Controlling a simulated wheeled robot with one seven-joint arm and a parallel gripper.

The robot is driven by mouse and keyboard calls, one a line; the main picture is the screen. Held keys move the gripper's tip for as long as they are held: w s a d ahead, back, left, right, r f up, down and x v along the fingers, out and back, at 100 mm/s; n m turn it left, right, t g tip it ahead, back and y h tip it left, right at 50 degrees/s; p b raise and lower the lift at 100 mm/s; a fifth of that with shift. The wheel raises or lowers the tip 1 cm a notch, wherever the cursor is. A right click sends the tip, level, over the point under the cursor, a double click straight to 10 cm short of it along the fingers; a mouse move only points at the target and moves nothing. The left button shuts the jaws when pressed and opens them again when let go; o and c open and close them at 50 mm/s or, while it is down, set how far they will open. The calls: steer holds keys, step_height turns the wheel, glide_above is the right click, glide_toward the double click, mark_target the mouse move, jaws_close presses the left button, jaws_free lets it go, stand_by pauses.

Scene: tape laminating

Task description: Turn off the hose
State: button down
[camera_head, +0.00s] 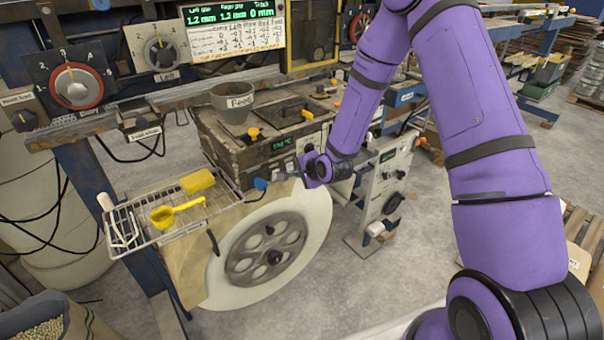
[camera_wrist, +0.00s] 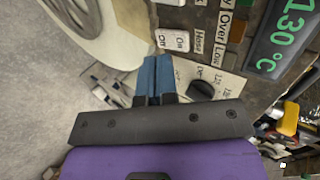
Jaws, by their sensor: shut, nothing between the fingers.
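The hose control's panel shows in the wrist view, with the word "Hose" (camera_wrist: 198,42) next to a white "Off/On" label (camera_wrist: 173,40). My gripper (camera_wrist: 155,60) has blue fingers pressed together, with nothing between them. Its tips lie just below the white label in the picture; I cannot tell whether they touch the panel. Any switch lever there is hidden or not clear. In the head view my gripper (camera_head: 281,174) is beside the front of the brown machine box (camera_head: 222,147), and the hose label is not readable.
A black knob (camera_wrist: 201,90) is right of the fingers. A green 130 °C display (camera_wrist: 288,32) is beyond. A large pale wheel (camera_head: 268,247) and a wire rack (camera_head: 150,238) with yellow scoops (camera_head: 177,212) are below and left. A grey pot (camera_head: 233,102) is on the box.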

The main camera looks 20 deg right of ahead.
steer(key=v, duration=1)
steer(key=shift+s, duration=0.3)
